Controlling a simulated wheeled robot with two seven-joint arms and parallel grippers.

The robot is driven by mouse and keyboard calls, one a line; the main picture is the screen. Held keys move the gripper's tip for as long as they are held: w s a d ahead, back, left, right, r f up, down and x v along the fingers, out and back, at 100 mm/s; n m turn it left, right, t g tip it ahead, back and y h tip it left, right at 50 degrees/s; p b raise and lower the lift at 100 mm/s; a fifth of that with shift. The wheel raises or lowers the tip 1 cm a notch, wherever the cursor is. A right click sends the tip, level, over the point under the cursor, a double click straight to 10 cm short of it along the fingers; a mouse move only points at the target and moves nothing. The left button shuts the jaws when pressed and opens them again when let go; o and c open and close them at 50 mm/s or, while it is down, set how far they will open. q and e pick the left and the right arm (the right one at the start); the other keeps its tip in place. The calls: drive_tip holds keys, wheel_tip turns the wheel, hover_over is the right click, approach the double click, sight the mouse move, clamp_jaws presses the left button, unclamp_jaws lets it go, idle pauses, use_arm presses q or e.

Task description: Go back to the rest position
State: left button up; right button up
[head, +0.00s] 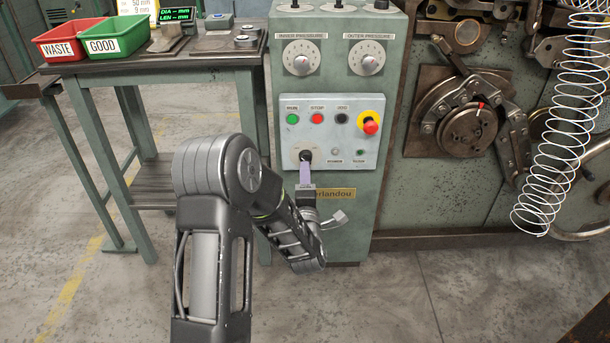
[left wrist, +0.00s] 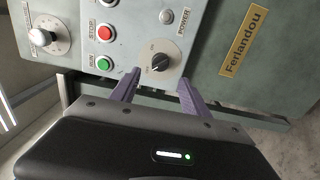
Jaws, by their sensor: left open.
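My left gripper (head: 306,170) is in front of the green control cabinet, at the lower left of its grey button panel (head: 342,112). In the left wrist view its two purple fingers (left wrist: 159,80) are spread apart with nothing between them. The black rotary switch (left wrist: 160,62) shows just past the fingertips, with a gap to each finger in the picture. In the head view the switch (head: 305,155) shows just above the fingers. How far the fingertips stand from the panel is hard to tell. My right gripper is not in view.
A table (head: 158,65) at left bears a red WASTE bin (head: 66,40) and a green GOOD bin (head: 115,37). The coiling machine (head: 470,128) and a hanging wire spring (head: 562,130) are at right. A red emergency button (head: 371,126) sticks out of the panel. The near floor is clear.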

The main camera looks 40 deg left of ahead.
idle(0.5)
use_arm(q)
drive_tip(key=s+d+f+m+g+h, duration=0.2)
drive_tip(key=d+f+m+h, duration=0.2)
drive_tip(key=d+f+m, duration=0.5)
drive_tip(key=s+d+f+m+g+h, duration=0.3)
drive_tip(key=d+f+m+h, duration=0.25)
drive_tip(key=f, duration=0.45)
drive_tip(key=s+d+f+m+g+h, duration=0.35)
drive_tip(key=s+d+f+m, duration=0.2)
drive_tip(key=s+d, duration=0.6)
drive_tip(key=s+d+f+m+g+h, duration=0.2)
drive_tip(key=s+d+f+m+g, duration=0.4)
drive_tip(key=s+d, duration=0.6)
wheel_tip(320, 180, up, 25)
drive_tip(key=s+n+p, duration=0.1)
drive_tip(key=n+p, duration=0.1)
drive_tip(key=p, duration=2.4)
drive_tip(key=shift+s+a+r+t+p, duration=0.2)
drive_tip(key=shift+s+t+p, duration=0.15)
drive_tip(key=shift+s+t, duration=0.1)
drive_tip(key=shift+w, duration=0.1)
